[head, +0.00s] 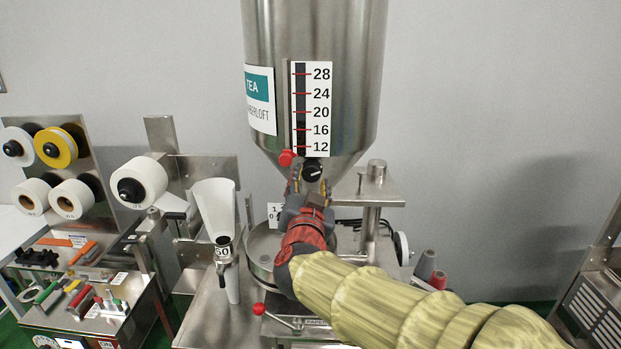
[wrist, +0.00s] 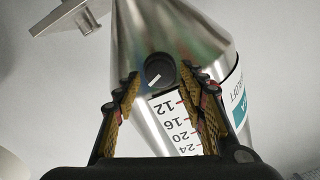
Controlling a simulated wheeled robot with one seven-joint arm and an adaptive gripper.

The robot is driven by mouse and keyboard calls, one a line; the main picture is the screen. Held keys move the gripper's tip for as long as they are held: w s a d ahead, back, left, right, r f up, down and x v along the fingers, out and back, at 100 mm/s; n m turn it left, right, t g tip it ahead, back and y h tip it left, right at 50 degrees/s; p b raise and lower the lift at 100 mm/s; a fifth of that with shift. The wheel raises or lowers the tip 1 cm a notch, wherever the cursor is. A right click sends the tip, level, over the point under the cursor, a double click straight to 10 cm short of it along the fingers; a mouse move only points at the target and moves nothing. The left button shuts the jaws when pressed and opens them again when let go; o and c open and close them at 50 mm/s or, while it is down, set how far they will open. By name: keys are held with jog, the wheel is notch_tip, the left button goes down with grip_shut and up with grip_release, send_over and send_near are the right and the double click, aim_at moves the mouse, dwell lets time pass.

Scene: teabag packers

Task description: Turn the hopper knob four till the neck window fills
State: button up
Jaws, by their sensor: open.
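The steel hopper (head: 352,60) stands in the middle of the head view, with a TEA label and a level scale (head: 318,110) marked 12 to 28. A dark strip window (head: 301,95) runs along the scale's left edge. A black knob (head: 312,170) with a white pointer line sits just below the scale. The knob also shows in the wrist view (wrist: 160,72). My gripper (head: 308,187) is open at the knob. In the wrist view its fingers (wrist: 164,90) are spread on either side, with the knob between and slightly beyond the tips. Contact cannot be told.
A red ball-ended part (head: 286,158) sits left of the knob, close to my finger. A white forming tube (head: 216,210) and paper rolls (head: 140,182) stand left. A steel bracket (head: 375,190) stands right. A red-knobbed lever (head: 259,309) is below.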

jog(key=s, duration=0.9)
jog(key=shift+a, duration=0.15)
jog(key=shift+o, duration=0.4)
jog(key=shift+s, duration=0.1)
jog(key=shift+o, duration=0.7)
jog(key=shift+r+p, duration=0.3)
jog(key=shift+p, duration=0.05)
jog(key=shift+o, duration=0.4)
jog(key=shift+w+d+r+p, duration=0.25)
jog(key=shift+r+p, duration=0.05)
jog(key=shift+p, duration=0.4)
jog(key=n+p, duration=0.6)
jog(key=p, duration=0.2)
send_near(311, 175)
jog(key=w, duration=0.2)
jog(key=shift+w+d+p, duration=0.1)
jog(key=shift+w+p, duration=0.7)
jog(key=shift+w, duration=3)
